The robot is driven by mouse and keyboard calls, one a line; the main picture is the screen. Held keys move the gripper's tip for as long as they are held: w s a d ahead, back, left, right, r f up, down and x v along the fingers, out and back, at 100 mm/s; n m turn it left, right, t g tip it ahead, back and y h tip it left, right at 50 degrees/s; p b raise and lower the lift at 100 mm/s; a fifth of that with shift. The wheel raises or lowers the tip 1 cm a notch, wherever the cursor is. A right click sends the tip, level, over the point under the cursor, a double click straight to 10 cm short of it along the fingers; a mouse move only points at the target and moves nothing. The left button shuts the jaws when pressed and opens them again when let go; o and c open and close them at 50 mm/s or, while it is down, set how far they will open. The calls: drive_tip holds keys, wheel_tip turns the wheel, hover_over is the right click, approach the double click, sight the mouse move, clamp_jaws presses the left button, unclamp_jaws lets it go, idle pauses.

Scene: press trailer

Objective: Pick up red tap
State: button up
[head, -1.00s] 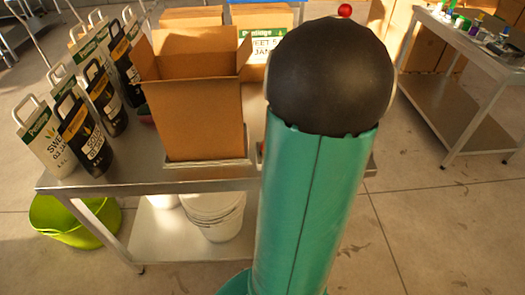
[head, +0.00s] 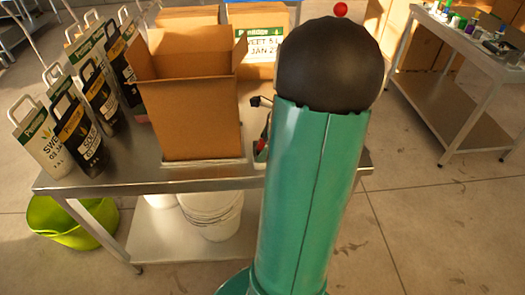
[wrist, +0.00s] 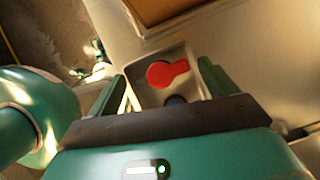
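The red tap (wrist: 167,73) shows in the wrist view as a bright red piece with a round end and a short arm to the right. It sits over a pale shallow tray (wrist: 140,92). My gripper (wrist: 162,72) is open, with one green finger on each side of the tap and a gap to both; I cannot tell how far above it the fingers are. A dark rounded part (wrist: 176,101) shows just below the tap. In the head view my arm covers most of that spot; a small red bit (head: 261,145) shows beside it.
An open cardboard box (head: 200,105) stands on the metal table (head: 150,180), close to the tray. Several bags (head: 75,130) stand at the left. A white bucket (head: 212,215) is on the lower shelf. A second table (head: 435,110) is at the right.

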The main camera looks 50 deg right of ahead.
drive_tip(key=c, duration=0.8)
drive_tip(key=shift+r, duration=0.1)
